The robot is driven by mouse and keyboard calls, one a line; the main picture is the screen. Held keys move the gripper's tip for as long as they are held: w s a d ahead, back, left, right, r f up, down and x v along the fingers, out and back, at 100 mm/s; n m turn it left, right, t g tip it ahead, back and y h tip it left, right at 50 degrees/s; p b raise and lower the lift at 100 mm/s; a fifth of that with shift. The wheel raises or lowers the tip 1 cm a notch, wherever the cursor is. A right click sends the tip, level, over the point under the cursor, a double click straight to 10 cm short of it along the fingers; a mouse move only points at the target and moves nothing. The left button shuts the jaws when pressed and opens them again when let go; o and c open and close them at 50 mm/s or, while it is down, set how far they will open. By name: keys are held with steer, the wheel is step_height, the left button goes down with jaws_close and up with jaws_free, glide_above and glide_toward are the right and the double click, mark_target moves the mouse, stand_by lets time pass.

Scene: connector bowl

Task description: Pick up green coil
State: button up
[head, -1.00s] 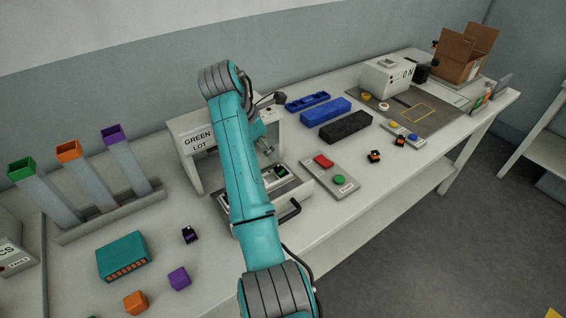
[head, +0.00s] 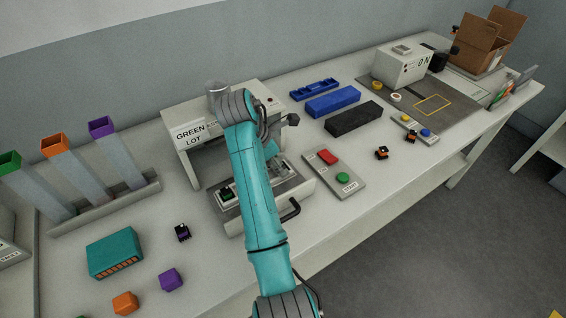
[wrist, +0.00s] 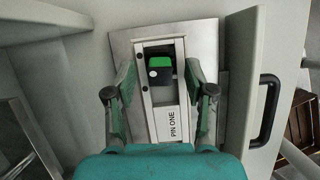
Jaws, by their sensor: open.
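The green coil (wrist: 160,66) is a black block with a green top and a white dot. In the wrist view it sits in a pale slotted strip marked PIN ONE (wrist: 173,125), on a metal plate. In the head view a small green and black piece (head: 227,193) shows on the fixture, left of my arm. In the head view my arm largely hides the gripper.
The GREEN LOT frame (head: 188,132) stands behind the fixture. A panel with red and green buttons (head: 336,174) lies to the right. A teal box (head: 115,252) and loose blocks lie to the left.

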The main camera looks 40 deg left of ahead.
jaws_close()
steer(key=shift+r, duration=0.1)
